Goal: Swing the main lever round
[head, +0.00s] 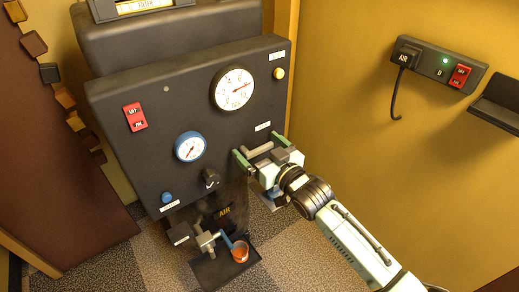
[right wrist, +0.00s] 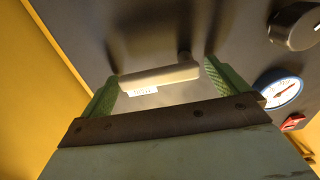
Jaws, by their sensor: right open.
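The main lever (head: 259,149) is a pale grey bar on the lower right of the dark machine's front panel. In the right wrist view the lever (right wrist: 160,76) lies crosswise, with its pivot end towards the right. My right gripper (head: 266,157) is open at the lever. Its green fingers stand near the two ends of the bar, with the lever in the gap between them. I cannot tell whether either finger touches it. My left gripper is not in view.
The machine panel (head: 115,88) carries a white gauge (head: 233,88), a blue-rimmed gauge (head: 190,147), a black knob (head: 210,178) and a red switch (head: 135,117).

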